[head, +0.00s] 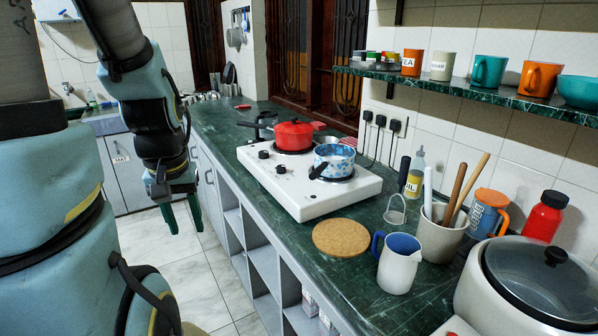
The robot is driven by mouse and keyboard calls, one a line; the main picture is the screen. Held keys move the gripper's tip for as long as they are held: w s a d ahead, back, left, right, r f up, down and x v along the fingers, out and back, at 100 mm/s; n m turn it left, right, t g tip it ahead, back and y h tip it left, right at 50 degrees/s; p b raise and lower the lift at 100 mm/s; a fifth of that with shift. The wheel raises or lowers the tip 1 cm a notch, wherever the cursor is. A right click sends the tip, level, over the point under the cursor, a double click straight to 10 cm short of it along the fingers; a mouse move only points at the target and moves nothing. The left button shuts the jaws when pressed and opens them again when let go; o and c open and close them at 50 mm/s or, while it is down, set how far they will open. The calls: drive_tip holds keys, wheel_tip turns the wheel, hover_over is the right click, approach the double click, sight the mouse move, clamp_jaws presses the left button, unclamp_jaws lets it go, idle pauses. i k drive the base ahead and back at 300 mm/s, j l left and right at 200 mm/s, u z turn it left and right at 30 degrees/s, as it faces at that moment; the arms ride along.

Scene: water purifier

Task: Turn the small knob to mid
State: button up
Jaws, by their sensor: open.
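Two dark knobs sit on the front left of the white two-burner stove (330,190), a farther knob (264,154) and a nearer knob (280,168). They look alike in size, and their settings are too small to read. I cannot tell which one is the small knob. My gripper (182,222) hangs pointing down over the floor, left of the counter and apart from the stove. Its two green fingers are spread, with nothing between them.
A red pot (293,135) and a blue patterned pot (335,160) stand on the burners, handles reaching left. A cork mat (341,237), a white jug (399,265) and a utensil holder (440,235) stand nearer on the green counter (360,285). Tiled floor (170,250) lies clear below my gripper.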

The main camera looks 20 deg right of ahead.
sight(280, 169)
drive_tip(key=i+j+z, duration=0.15)
drive_tip(key=i, duration=0.35)
drive_tip(key=i+j+z, duration=0.15)
drive_tip(key=i, duration=0.35)
drive_tip(key=i+j+z, duration=0.1)
drive_tip(key=i+j, duration=0.3)
drive_tip(key=i+l, duration=0.05)
